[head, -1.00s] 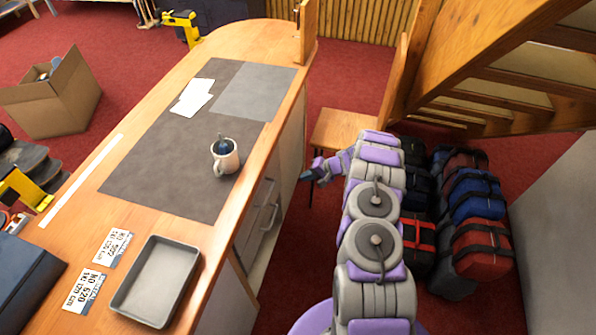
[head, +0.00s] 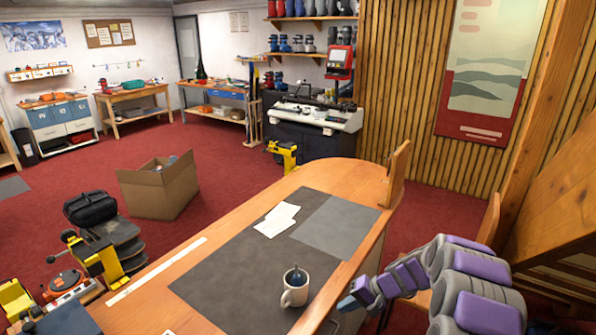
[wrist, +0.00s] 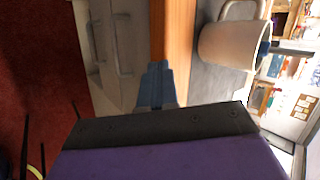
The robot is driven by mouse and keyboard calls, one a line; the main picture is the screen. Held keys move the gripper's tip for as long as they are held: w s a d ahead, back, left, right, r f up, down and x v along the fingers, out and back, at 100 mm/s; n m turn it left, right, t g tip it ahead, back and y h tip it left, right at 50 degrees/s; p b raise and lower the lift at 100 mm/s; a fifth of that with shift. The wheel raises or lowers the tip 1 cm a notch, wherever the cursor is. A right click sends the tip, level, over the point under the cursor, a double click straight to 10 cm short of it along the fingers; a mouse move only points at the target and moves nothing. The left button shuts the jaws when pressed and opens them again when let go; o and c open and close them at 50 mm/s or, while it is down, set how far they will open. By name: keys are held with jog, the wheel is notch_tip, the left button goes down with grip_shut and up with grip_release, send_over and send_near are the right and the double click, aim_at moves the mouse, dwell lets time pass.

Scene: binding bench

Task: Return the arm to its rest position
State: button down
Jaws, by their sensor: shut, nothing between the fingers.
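My arm reaches in from the right of the head view, with my gripper (head: 350,302) beside the right edge of the wooden bench (head: 165,295). In the wrist view the blue fingers of my gripper (wrist: 156,80) are together, with nothing between them. A white mug (head: 294,291) with a dark blue item in it stands upright on the dark grey mat (head: 240,270), left of my gripper. The mug also shows in the wrist view (wrist: 225,45), apart from the fingers.
White papers (head: 278,220) and a lighter grey sheet (head: 336,227) lie on the bench. A wooden upright panel (head: 398,172) stands at its far right corner. A slanted wooden structure (head: 555,200) is at the right. A cardboard box (head: 155,192) sits on the red carpet.

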jog(key=s+a+r+n+g+h, duration=0.1)
jog(key=s+a+r+h, duration=0.15)
jog(key=s+r, duration=0.55)
jog(key=s+a+r+n+g+h, duration=0.15)
jog(key=s+a+r, duration=0.25)
jog(key=s+r, duration=0.5)
jog(key=s+d+r+h, duration=0.1)
jog(key=s+d+h, duration=0.1)
jog(key=s, duration=1.1)
jog(key=s+d+h, duration=0.2)
jog(key=s+d, duration=0.2)
jog(key=s, duration=0.9)
jog(key=shift+s+d+r+n+g+h, duration=0.15)
jog(key=shift+d+r+n+g+h, duration=0.2)
jog(key=shift+n+g, duration=0.1)
jog(key=c, duration=1.8)
grip_release()
